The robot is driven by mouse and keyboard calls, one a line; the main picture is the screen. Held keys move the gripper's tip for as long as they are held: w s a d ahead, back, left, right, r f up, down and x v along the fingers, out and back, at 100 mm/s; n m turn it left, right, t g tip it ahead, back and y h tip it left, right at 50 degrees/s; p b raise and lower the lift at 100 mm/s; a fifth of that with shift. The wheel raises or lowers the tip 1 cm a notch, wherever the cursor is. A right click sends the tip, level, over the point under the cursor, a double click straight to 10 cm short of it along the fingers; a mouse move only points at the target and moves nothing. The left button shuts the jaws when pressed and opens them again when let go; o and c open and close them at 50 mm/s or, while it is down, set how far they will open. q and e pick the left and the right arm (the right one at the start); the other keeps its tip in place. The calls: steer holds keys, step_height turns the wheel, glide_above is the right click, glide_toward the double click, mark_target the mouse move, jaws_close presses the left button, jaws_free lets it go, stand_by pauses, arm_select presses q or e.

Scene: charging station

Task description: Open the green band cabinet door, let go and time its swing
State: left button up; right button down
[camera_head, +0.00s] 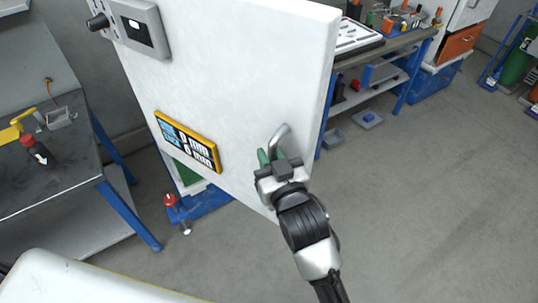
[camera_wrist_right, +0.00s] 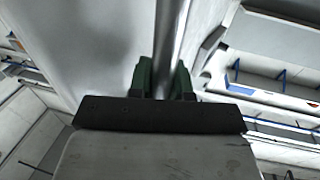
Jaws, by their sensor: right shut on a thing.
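The white cabinet door (camera_head: 235,75) fills the upper middle of the head view and stands swung open. A grey metal handle (camera_head: 279,136) sticks out near its lower right corner. My right gripper (camera_head: 272,157) is at that handle, with its green fingertips on either side of it. In the right wrist view the gripper (camera_wrist_right: 163,78) is shut on the handle bar (camera_wrist_right: 171,40), and the door face (camera_wrist_right: 90,45) lies to the left. A little green of the cabinet (camera_head: 190,170) shows below the door. The rest of the cabinet is hidden behind the door. My left gripper is not in view.
A dark-topped table (camera_head: 80,165) with a red-capped bottle (camera_head: 37,150) stands at left. A workbench (camera_head: 385,45) is behind at right. The floor (camera_head: 440,190) at right is clear.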

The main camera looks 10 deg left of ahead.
steer(key=c, duration=1.3)
jaws_free()
steer(key=shift+d, duration=0.1)
steer(key=shift+c, duration=0.2)
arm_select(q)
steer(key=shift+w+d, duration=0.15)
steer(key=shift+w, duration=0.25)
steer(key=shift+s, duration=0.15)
arm_select(e)
steer(key=shift+s, duration=0.1)
arm_select(q)
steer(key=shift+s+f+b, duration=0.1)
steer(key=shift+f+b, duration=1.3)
steer(key=shift+b, duration=0.05)
arm_select(e)
steer(key=v, duration=1)
steer(key=shift+s+d, duration=0.25)
steer(key=shift+s, duration=0.05)
